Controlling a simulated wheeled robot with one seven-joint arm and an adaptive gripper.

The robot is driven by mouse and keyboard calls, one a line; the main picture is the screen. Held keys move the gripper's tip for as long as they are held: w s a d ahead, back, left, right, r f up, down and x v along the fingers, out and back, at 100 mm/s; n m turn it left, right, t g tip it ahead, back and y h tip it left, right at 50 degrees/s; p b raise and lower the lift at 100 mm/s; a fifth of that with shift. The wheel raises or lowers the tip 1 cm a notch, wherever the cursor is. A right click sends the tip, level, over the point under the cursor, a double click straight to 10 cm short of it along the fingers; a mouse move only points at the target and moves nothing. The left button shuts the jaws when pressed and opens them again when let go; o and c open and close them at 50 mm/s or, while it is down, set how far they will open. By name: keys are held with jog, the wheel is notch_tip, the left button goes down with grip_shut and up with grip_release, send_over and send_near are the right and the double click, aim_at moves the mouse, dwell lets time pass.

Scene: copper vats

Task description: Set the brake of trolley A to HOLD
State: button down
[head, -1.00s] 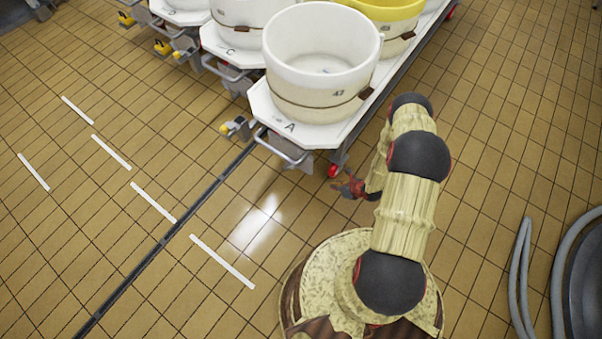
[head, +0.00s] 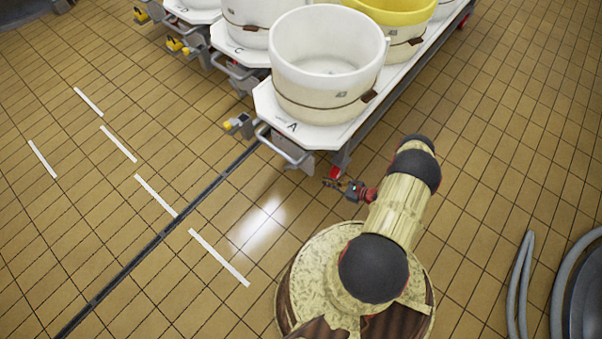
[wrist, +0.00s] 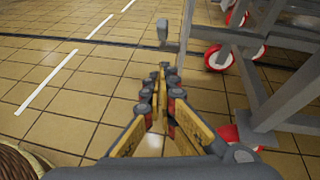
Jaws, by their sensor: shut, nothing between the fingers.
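Trolley A (head: 272,114) is a white-decked trolley marked A, carrying a large white tub (head: 327,70). A grey bar handle (head: 285,150) is on its near end. A red caster (head: 339,168) shows under its near right corner. In the wrist view I see grey frame legs and red-and-white wheels (wrist: 220,57), with a small grey paddle on a post (wrist: 162,30) ahead. I cannot tell which part is the brake or how it is set. My gripper (head: 329,182) is shut and empty, low beside the near right corner. Its fingers also show in the wrist view (wrist: 165,70), apart from the frame.
Trolley C (head: 232,47) and others stand behind to the left, and a yellow tub (head: 385,20) behind trolley A. A grey-and-yellow fitting (head: 238,124) is left of the handle. A floor channel (head: 170,228) runs by. Hoses (head: 522,285) lie right. Tiled floor between is free.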

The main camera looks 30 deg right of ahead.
jog(key=b, duration=0.4)
send_near(292, 167)
jog(key=shift+w+a+f, duration=0.2)
jog(key=shift+w+f, duration=0.5)
jog(key=shift+f, duration=0.2)
jog(key=shift+w+a+f, duration=0.2)
jog(key=shift+w+f, duration=0.5)
jog(key=shift+f, duration=0.15)
jog(key=shift+r, duration=0.1)
jog(key=w+r+g+p, duration=0.1)
jog(key=w+r+g+h+p, duration=0.1)
jog(key=p, duration=0.1)
jog(key=shift+a+r+g, duration=0.2)
jog(key=shift+a+g, duration=0.15)
jog(key=shift+g, duration=0.05)
